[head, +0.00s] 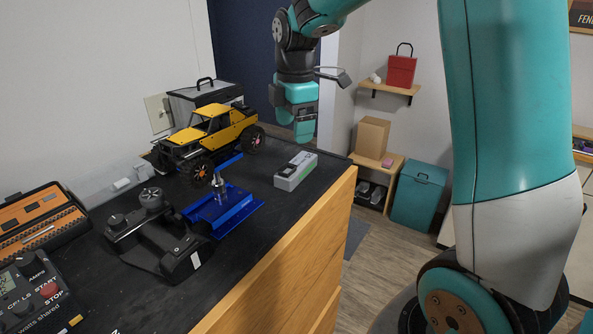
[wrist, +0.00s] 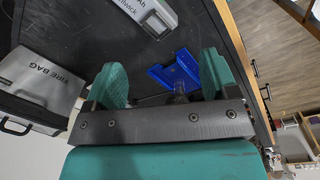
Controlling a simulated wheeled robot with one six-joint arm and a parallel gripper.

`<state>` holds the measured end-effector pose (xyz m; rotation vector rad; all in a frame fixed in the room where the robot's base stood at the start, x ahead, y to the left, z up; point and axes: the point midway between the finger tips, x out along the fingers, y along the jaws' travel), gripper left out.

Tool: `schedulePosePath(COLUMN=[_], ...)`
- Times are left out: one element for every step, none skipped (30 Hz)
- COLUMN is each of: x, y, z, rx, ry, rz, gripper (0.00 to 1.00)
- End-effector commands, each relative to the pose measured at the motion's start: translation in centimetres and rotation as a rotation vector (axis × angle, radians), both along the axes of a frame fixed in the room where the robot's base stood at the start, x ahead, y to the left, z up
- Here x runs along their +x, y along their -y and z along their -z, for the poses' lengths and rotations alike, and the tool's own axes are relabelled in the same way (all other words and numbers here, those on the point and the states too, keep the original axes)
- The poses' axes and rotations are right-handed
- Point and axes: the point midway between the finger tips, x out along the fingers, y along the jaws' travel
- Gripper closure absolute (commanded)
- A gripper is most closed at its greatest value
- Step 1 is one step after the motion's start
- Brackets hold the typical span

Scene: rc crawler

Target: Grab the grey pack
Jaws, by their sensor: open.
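In the wrist view the pack (wrist: 148,14) shows at the top, cut off by the frame edge. My gripper (head: 304,134) hangs above and behind the pack in the head view, apart from it. In the wrist view my gripper (wrist: 165,80) has its two teal fingers wide apart, with nothing held between them.
A blue stand (head: 222,205) is in front of the pack; a black transmitter-like device (head: 160,235) lies nearer. A fire bag (wrist: 38,82) shows at left in the wrist view. The bench's wooden side (head: 285,265) drops to the floor at right.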

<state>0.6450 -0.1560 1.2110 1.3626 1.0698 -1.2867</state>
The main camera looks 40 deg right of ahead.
Motion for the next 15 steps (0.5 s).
schedulePosePath(x=[1.1,1.5,2.0,2.3,2.6,2.9,3.0,3.2,3.3,3.4,3.4,3.4,3.4,3.4,3.4], y=[0.8,1.2,1.6,1.9,2.2,2.5,2.7,2.8,3.0,3.1,3.2,3.2,3.2,3.2,3.2], z=[-0.9,-1.4,-2.0,-2.4,-2.7,-3.1,-3.4,-3.6,-3.8,-3.8,-3.7,-3.5,-3.1,-2.7,-2.0], rx=[-0.006,-0.009,-0.011,-0.011,-0.012,-0.011,-0.011,-0.011,-0.010,-0.009,-0.008,-0.008,-0.007,-0.007,-0.007], ry=[-0.011,-0.021,-0.032,-0.038,-0.045,-0.052,-0.055,-0.059,-0.063,-0.066,-0.068,-0.070,-0.070,-0.071,-0.072], rz=[-0.116,-0.187,-0.273,-0.330,-0.382,-0.441,-0.477,-0.508,-0.541,-0.559,-0.573,-0.585,-0.590,-0.593,-0.593], gripper=[0.20,0.20,0.20,0.20,0.20,0.20,0.20,0.20,0.20,0.20,0.20,0.20,0.20,0.20,0.20])
